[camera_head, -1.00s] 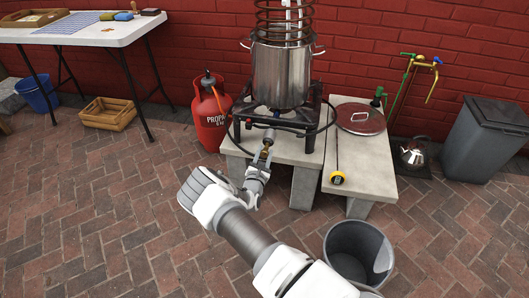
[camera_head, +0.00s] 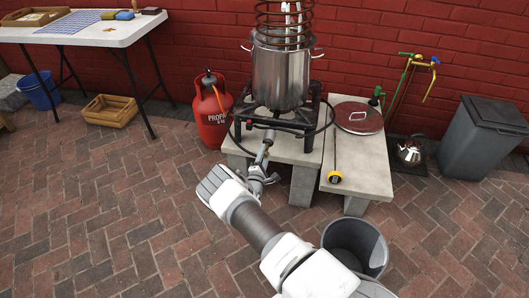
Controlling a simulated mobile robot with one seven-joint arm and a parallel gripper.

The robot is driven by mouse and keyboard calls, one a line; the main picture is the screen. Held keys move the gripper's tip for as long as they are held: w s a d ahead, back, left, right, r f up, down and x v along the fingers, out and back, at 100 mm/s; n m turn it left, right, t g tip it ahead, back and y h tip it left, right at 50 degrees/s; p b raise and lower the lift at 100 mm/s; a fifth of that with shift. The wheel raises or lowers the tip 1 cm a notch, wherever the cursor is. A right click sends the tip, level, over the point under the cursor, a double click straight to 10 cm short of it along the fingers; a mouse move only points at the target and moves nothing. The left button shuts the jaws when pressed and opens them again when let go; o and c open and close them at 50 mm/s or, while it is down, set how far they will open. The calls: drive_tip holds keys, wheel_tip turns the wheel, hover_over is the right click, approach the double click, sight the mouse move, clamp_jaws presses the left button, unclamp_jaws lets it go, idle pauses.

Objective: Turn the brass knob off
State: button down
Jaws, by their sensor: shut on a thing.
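A black burner stand (camera_head: 296,121) stands on a stone bench (camera_head: 284,148) by the brick wall and carries a steel pot (camera_head: 281,76). My gripper (camera_head: 262,157) is at the front of the burner, at the end of the grey fitting (camera_head: 268,138) that sticks out toward me. It is shut on the brass knob there. The knob itself is mostly hidden by the fingers and too small to read, so its turned position cannot be told.
A red propane cylinder (camera_head: 212,112) stands left of the bench. A second stone bench (camera_head: 358,176) holds a red lid (camera_head: 359,118) and a yellow-ended thermometer (camera_head: 335,176). A grey bucket (camera_head: 356,246) stands in front. Open paving (camera_head: 110,210) lies at left.

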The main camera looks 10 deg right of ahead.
drive_tip(key=shift+a+m, duration=0.1)
drive_tip(key=shift+m, duration=0.5)
drive_tip(key=shift+c, duration=2.3)
unclamp_jaws()
drive_tip(key=shift+s+p, duration=0.1)
drive_tip(key=shift+p, duration=0.2)
drive_tip(key=p+v, duration=0.4)
drive_tip(key=v, duration=1.3)
drive_tip(key=shift+s, duration=0.15)
drive_tip(key=shift+r, duration=0.1)
